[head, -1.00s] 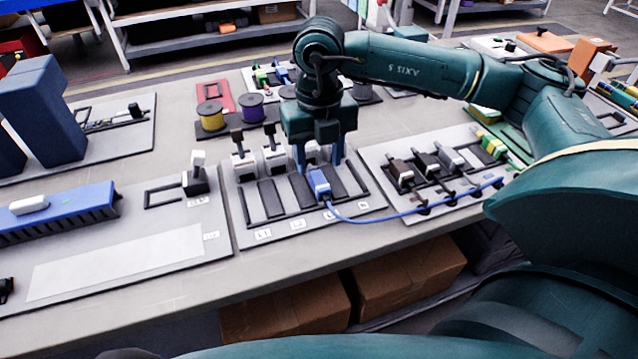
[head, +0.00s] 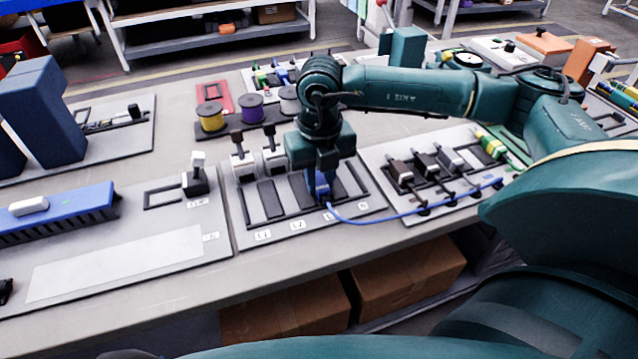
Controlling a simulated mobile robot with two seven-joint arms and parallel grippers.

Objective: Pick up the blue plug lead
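The blue plug (head: 323,198) of the lead sits at the front of the slotted grey board, in the column of the third label from the left. Its blue cable (head: 375,221) runs right across the neighbouring board. My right gripper (head: 319,190) points down over the plug. Its fingers are close together on either side of the plug and hide most of it. The plug still appears to be at board level. My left gripper is not in view.
Dark and grey plugs (head: 425,165) stand on the right board. Spools (head: 210,116) are behind. A blue rail (head: 60,212) lies at left.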

